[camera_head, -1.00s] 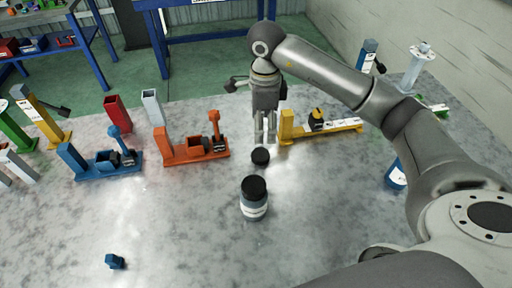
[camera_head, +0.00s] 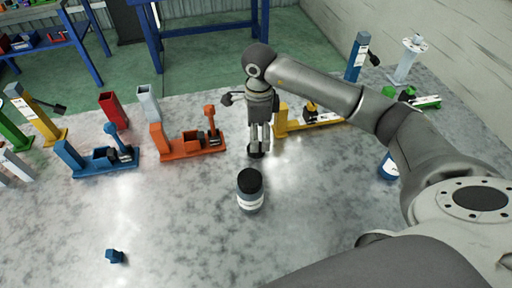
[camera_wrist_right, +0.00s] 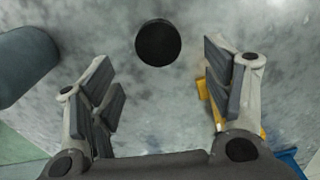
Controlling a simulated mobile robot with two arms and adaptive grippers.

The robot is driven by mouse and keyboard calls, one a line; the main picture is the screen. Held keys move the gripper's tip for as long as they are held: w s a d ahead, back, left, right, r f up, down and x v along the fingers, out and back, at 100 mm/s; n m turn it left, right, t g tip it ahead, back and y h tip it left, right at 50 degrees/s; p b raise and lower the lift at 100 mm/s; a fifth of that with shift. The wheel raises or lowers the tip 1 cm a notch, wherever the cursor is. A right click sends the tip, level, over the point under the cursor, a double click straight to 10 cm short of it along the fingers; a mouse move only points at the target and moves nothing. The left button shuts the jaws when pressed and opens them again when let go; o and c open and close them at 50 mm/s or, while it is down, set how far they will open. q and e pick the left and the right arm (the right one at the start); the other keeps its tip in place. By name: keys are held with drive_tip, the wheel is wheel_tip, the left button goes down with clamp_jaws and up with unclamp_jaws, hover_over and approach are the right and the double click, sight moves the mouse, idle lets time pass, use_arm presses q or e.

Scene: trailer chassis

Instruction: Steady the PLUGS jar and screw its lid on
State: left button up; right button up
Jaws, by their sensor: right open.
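A dark jar (camera_head: 250,195) with a black top and a pale label stands upright in the middle of the grey table; the label's text is too small to read. My left gripper is not in view.
An orange stand (camera_head: 190,146) and a blue stand (camera_head: 95,160) are left of the gripper. A yellow stand (camera_head: 282,122) is close on its right. A blue container (camera_head: 387,168) stands by my right arm. A small blue part (camera_head: 114,256) lies front left. The front middle is clear.

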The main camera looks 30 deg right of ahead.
drive_tip(key=shift+f, duration=0.2)
drive_tip(key=f, duration=0.1)
drive_tip(key=f+p, duration=0.2)
drive_tip(key=shift+a+f, duration=0.25)
drive_tip(key=shift+f, duration=0.05)
drive_tip(key=shift+w+f, duration=0.1)
drive_tip(key=shift+f, duration=0.5)
drive_tip(key=shift+c, duration=0.5)
drive_tip(key=c, duration=0.7)
